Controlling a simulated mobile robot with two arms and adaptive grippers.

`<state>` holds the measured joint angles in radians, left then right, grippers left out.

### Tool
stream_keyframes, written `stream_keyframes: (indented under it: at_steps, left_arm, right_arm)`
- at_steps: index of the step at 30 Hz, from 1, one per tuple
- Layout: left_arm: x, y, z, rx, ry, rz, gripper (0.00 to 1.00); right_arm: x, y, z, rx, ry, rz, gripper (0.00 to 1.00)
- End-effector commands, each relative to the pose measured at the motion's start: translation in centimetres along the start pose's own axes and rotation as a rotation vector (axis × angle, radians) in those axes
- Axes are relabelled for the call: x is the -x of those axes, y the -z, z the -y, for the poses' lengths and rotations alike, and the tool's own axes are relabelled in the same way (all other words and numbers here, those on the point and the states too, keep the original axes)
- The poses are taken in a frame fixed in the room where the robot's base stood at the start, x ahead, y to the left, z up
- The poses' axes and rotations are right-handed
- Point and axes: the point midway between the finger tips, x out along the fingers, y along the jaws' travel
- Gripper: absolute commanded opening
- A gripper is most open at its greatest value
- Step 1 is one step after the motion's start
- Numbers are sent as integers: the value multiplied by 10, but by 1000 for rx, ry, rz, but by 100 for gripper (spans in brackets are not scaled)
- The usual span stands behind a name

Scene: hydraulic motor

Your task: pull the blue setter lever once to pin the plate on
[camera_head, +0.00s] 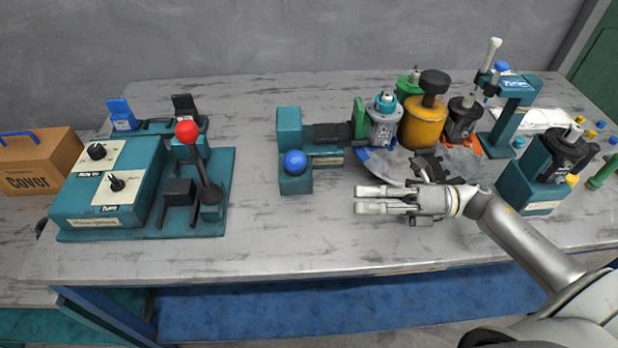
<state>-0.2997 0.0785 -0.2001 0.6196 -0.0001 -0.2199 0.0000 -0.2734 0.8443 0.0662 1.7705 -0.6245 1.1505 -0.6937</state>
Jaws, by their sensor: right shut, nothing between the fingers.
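A teal fixture (293,185) with a blue ball knob (295,162) stands mid-table. Its dark slide (332,133) points right to an upright green plate (360,118) beside a grey and teal motor body (384,128). A teal stand (512,105) at the back right has a white-tipped lever (491,52) and a blue cap (501,67). I cannot tell for sure which blue part is the setter lever. My right gripper (358,199) is shut and empty, fingers pointing left, in front of the motor parts and right of the blue knob, apart from it. My left gripper is not in view.
A teal control station (110,190) with a red-ball lever (187,131) stands left. A cardboard box (40,165) is at the far left. A yellow canister (422,124) and black unit (462,120) stand behind my right gripper. The front middle of the table is clear.

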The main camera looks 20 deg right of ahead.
Motion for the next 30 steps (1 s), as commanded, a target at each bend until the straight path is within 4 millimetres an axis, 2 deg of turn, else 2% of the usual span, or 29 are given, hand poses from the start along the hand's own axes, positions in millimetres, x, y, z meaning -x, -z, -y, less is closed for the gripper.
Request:
stream_keyframes:
  at_steps: [3,8,14,23,30]
  left_arm:
    - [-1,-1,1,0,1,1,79]
    - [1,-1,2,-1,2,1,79]
    - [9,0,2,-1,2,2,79]
    - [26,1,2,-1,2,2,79]
    - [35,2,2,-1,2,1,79]
  right_arm:
    - [3,5,3,122,17,-20,0]
    - [-2,7,3,173,22,-28,0]
    - [-33,6,2,172,19,-27,0]
    - [-98,7,2,170,18,-26,0]
    - [-105,-21,0,171,23,-27,0]
